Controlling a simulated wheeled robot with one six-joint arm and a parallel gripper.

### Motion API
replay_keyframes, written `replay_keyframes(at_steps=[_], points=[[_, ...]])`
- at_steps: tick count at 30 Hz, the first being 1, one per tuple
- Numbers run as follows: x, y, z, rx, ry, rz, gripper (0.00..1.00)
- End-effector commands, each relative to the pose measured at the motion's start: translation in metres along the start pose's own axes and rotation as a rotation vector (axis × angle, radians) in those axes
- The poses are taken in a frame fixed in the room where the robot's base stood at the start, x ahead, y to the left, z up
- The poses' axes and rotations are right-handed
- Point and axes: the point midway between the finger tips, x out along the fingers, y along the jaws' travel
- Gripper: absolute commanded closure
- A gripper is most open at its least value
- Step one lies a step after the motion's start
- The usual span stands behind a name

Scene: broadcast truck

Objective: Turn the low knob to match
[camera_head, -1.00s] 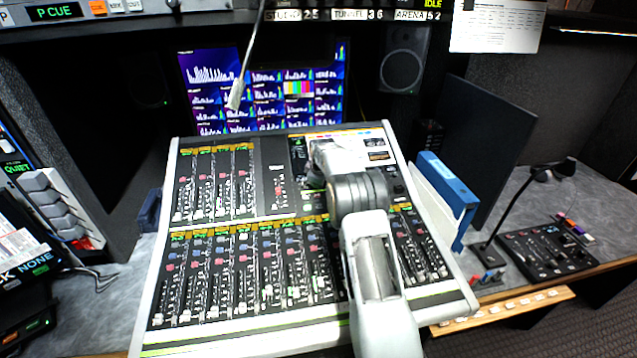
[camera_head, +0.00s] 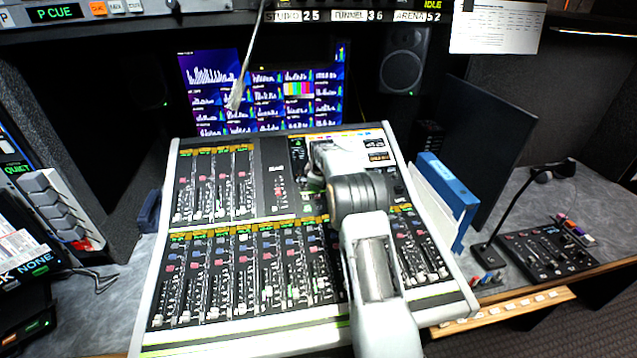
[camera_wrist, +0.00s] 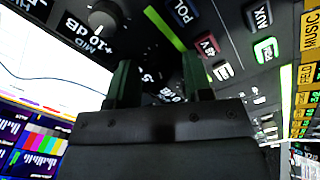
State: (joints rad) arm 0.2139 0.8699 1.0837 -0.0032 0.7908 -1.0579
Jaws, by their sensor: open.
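In the wrist view my gripper (camera_wrist: 158,64) is open, its two dark green fingers apart over the console's black panel. A dark dial with white tick marks shows between the fingertips; its lower part is hidden by the gripper, and its label cannot be read. I cannot tell whether the fingers touch a knob. A grey knob (camera_wrist: 106,17) stands up and to the left, beside the printed MID and +10 dB. In the head view my arm reaches over the mixing console (camera_head: 265,178) to its upper right, and it hides the fingers and the knob there.
A screen with a curve (camera_wrist: 45,70) lies left of the fingers in the wrist view. Lit buttons (camera_wrist: 208,44) sit to the right. In the head view a blue binder (camera_head: 447,180) stands right of the console, and a thin microphone (camera_head: 237,95) hangs above it.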

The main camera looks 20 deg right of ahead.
Motion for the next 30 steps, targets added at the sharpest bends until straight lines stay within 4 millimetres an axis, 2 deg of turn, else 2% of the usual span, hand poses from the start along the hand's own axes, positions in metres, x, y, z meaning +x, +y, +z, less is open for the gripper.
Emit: replay_keyframes(at_steps=[5,21,25,30], points=[[-0.012,0.001,0.0,0.0,0.001,0.002,0.54],[-0.113,0.0,0.0,0.0,0.001,0.002,0.54],[-0.127,0.0,0.0,0.0,0.001,0.001,0.54],[-0.136,0.0,0.0,0.0,0.0,0.0,0.54]])
